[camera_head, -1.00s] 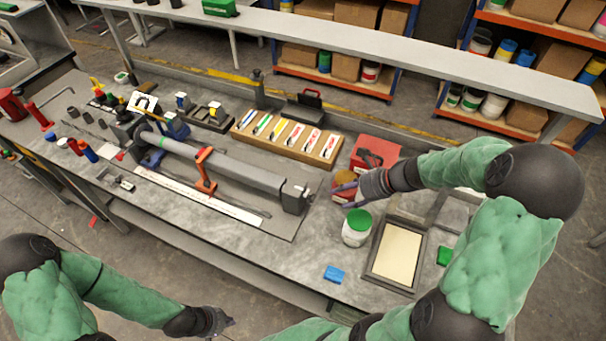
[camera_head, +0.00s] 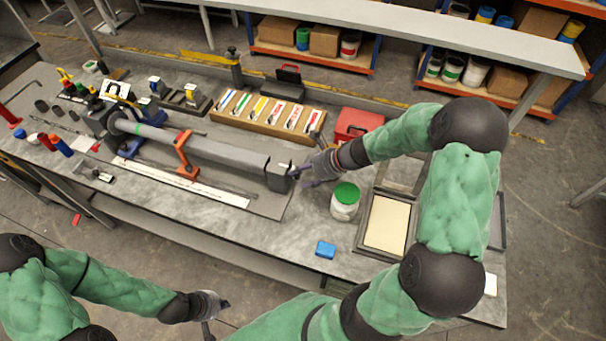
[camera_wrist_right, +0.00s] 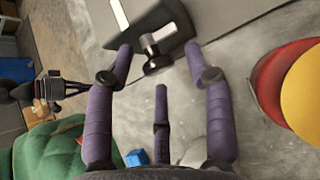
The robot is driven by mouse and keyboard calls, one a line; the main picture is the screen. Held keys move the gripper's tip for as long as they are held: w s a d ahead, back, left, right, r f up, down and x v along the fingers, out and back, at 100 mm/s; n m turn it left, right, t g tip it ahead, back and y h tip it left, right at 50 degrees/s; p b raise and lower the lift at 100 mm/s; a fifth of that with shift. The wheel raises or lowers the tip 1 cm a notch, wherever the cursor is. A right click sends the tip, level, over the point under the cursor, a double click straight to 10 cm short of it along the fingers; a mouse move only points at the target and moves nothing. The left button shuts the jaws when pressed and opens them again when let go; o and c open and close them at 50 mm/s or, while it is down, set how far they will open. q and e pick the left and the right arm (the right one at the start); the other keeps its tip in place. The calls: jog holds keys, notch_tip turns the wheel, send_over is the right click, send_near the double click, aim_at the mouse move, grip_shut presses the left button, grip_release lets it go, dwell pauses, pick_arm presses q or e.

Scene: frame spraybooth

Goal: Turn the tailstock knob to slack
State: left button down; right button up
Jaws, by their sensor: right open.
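The tailstock (camera_head: 280,173) is the dark grey block at the right end of the long grey frame fixture on the bench. Its small dark knob with a bright metal part (camera_wrist_right: 153,56) shows in the right wrist view, on the block's end. My right gripper (camera_head: 303,175) is open beside the tailstock's right end. In the right wrist view its purple fingers (camera_wrist_right: 160,66) are spread, with the knob seen between the two outer fingertips; contact does not show. My left gripper (camera_head: 216,312) is low at the front, off the bench, empty with its fingers apart.
A yellow-topped red container (camera_wrist_right: 297,88) is close at right in the wrist view. A blue block (camera_head: 325,250), a framed tray (camera_head: 361,222) and a red box (camera_head: 357,123) are nearby.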

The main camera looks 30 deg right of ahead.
grip_shut()
jog(key=shift+a+n+t+h+b, duration=0.1)
jog(key=shift+n+t+h+b, duration=0.25)
jog(key=shift+b, duration=0.75)
grip_release()
jog(key=v, duration=1.2)
